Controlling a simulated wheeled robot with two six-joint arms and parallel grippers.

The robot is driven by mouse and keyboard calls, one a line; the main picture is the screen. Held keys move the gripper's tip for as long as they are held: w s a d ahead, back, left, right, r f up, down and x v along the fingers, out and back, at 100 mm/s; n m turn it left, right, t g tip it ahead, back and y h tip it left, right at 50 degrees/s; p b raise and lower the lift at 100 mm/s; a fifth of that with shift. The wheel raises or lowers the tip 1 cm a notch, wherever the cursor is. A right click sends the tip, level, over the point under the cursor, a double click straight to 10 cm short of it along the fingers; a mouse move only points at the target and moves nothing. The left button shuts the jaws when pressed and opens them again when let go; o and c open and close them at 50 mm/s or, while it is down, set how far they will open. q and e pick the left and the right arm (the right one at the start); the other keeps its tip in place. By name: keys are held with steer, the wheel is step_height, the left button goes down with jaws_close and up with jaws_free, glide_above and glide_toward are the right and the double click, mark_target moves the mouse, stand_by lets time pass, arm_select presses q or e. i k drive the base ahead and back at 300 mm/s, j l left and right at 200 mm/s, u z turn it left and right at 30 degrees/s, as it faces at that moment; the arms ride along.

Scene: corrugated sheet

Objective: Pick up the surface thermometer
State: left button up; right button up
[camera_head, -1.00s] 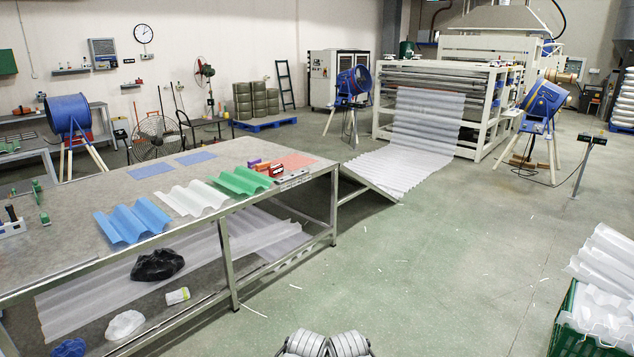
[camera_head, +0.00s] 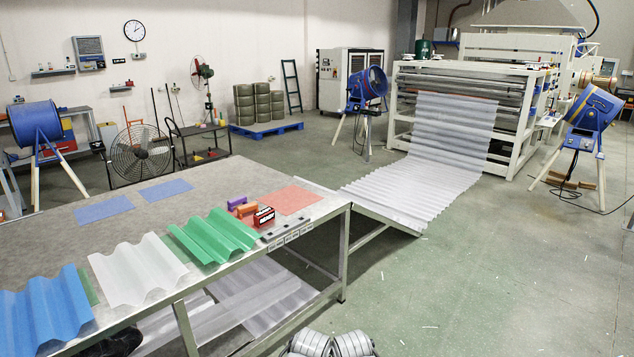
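I cannot identify a surface thermometer for certain. On the near table (camera_head: 205,193), near its right end, small purple (camera_head: 237,202), orange (camera_head: 246,209) and red-and-black (camera_head: 264,217) items stand close together. They are too small to tell whether one is a thermometer. They stand behind the green corrugated sheet (camera_head: 213,236) and beside a flat red sheet (camera_head: 291,200). Grey rounded parts of my own arms show at the bottom edge, well apart from these items. Neither gripper's fingers are in view.
White (camera_head: 137,271) and blue (camera_head: 45,308) corrugated sheets lie on the table, with two flat blue sheets behind. A corrugated sheet (camera_head: 425,165) runs from the large machine (camera_head: 465,85) down a ramp. A blue drum fan (camera_head: 590,108) stands right. The floor (camera_head: 480,260) right of the table is mostly open.

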mark_target(263, 218)
steer(key=i+l+u, duration=0.1)
steer(key=i+u, duration=0.2)
steer(key=i, duration=0.15)
steer(key=i+l+u, duration=0.15)
steer(key=i+u, duration=0.15)
steer(key=i, duration=0.15)
steer(key=i+l+u, duration=1.2)
steer(key=l, duration=0.15)
steer(key=i+l+u, duration=0.15)
steer(key=l+u, duration=0.15)
steer(key=l, duration=0.15)
